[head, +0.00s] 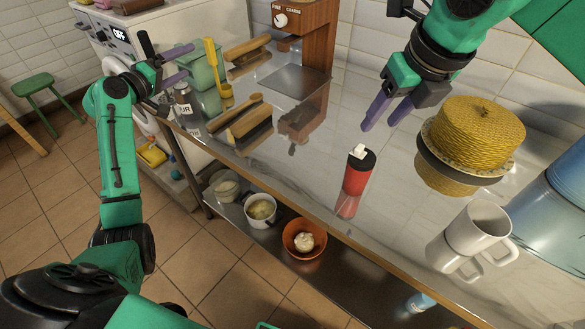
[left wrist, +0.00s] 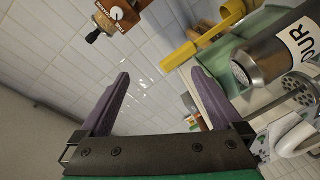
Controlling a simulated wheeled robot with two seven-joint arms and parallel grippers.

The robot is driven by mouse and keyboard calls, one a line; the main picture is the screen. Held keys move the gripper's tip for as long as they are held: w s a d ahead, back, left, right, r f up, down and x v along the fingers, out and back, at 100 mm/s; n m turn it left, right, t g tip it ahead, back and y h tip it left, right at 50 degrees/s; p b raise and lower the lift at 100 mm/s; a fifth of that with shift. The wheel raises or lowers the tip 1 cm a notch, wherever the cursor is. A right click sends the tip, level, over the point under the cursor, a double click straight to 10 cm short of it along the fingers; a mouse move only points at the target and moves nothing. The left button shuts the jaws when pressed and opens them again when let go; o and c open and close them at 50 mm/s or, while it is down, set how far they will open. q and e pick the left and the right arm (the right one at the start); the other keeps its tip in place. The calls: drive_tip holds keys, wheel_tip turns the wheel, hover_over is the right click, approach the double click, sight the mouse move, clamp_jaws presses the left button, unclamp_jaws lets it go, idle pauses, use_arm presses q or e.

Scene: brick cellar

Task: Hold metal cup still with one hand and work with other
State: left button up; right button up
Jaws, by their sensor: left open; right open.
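A metal canister (head: 183,92) with a label showing "UR" stands near the left end of the steel counter, and I take it to be the metal cup. In the left wrist view the canister (left wrist: 262,66) is tilted at the upper right, outside my fingers. My left gripper (head: 190,60) is open and empty, just above and behind the canister, close to a mint-green container (head: 203,70). My right gripper (head: 380,126) is open and empty above the counter, between the red bottle and the yellow woven stack.
A yellow long-handled tool (head: 213,62) stands by the green container. Wooden brushes (head: 247,118) and a wooden grinder (head: 305,30) are nearby. A red bottle (head: 357,175), yellow woven stack (head: 475,135) and white mug (head: 482,226) stand rightward. The counter's middle is partly clear.

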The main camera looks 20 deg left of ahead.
sight(344, 177)
use_arm(q)
drive_tip(key=s+d+f+n+g+h, duration=0.1)
drive_tip(key=s+d+f+n+h, duration=0.1)
drive_tip(key=d, duration=0.7)
drive_tip(key=s+d+f+n+g+h, duration=0.1)
drive_tip(key=s+d+f+n+h, duration=0.1)
drive_tip(key=d+f+n+h, duration=0.3)
drive_tip(key=s+d+f+n+g+h, duration=0.1)
drive_tip(key=s+d+f+n+h, duration=0.2)
drive_tip(key=d, duration=1.1)
drive_tip(key=shift+f+n+g+h, duration=0.15)
drive_tip(key=shift+n+h, duration=0.75)
drive_tip(key=shift+n, duration=0.1)
drive_tip(key=shift+f+n+g+h, duration=0.15)
drive_tip(key=shift+n+h, duration=0.75)
drive_tip(key=shift+n, duration=0.1)
drive_tip(key=s+d+f+g, duration=0.1)
drive_tip(key=s+d+g, duration=0.1)
drive_tip(key=s+d+f+g, duration=0.1)
drive_tip(key=s+d+f, duration=0.1)
drive_tip(key=s, duration=0.1)
drive_tip(key=s+d+f+m+g, duration=0.1)
drive_tip(key=s+d+g, duration=0.1)
drive_tip(key=s+d, duration=0.1)
drive_tip(key=shift+s+f+g, duration=0.25)
drive_tip(key=shift+g, duration=0.05)
drive_tip(key=x, duration=1.4)
drive_tip(key=shift+w+d, duration=0.25)
drive_tip(key=shift+w, duration=0.05)
drive_tip(key=c, duration=1.5)
